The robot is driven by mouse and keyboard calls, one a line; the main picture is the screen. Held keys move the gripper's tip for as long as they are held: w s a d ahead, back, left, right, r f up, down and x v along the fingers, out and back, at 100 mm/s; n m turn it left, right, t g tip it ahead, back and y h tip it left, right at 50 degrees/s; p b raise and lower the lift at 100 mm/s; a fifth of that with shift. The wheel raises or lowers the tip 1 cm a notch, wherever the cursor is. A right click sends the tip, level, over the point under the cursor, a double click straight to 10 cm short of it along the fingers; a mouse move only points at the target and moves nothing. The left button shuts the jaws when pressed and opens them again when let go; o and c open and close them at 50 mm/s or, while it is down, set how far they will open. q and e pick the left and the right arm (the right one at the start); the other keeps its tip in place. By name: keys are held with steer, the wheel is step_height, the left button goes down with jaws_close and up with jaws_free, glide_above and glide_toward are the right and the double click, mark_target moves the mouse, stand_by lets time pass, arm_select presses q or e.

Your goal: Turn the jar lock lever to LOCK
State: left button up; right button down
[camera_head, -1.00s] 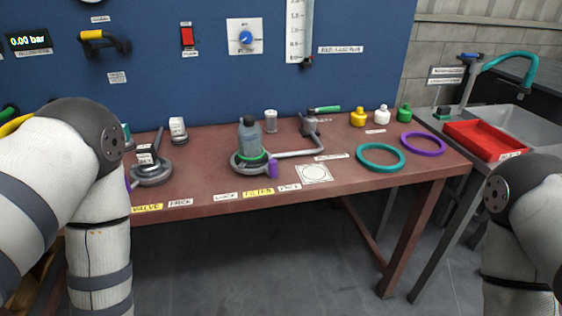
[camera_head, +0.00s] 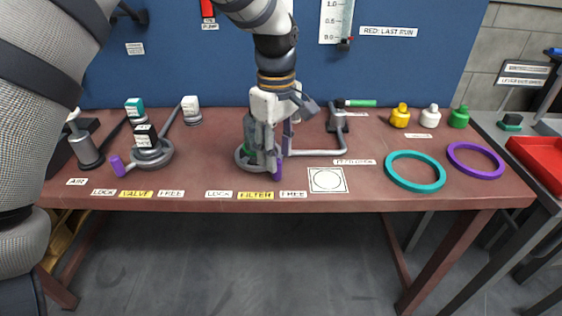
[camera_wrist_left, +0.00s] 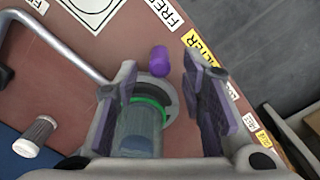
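The jar lock lever is a purple handle (camera_head: 277,172) on the round grey base (camera_head: 242,163) at the filter station. It points toward the table's front edge, between the FILTER label (camera_head: 256,195) and the FREE label (camera_head: 293,194). The jar (camera_wrist_left: 138,132), with a green ring, stands in the base and is mostly hidden in the head view. My left gripper (camera_head: 268,155) is over the base. In the left wrist view its fingers (camera_wrist_left: 160,62) are apart, with the purple handle (camera_wrist_left: 159,58) showing between their tips; I cannot tell whether they touch it. My right gripper is out of view.
A LOCK label (camera_head: 219,194) lies left of FILTER. A grey pipe (camera_head: 315,152) runs right from the base to a green-handled valve (camera_head: 355,103). Another purple-handled station (camera_head: 118,166) stands at left. Teal (camera_head: 415,171) and purple (camera_head: 476,160) rings lie at right.

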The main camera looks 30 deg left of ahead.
mark_target(277, 175)
arm_select(q)
steer(key=shift+f, duration=1.8)
jaws_close()
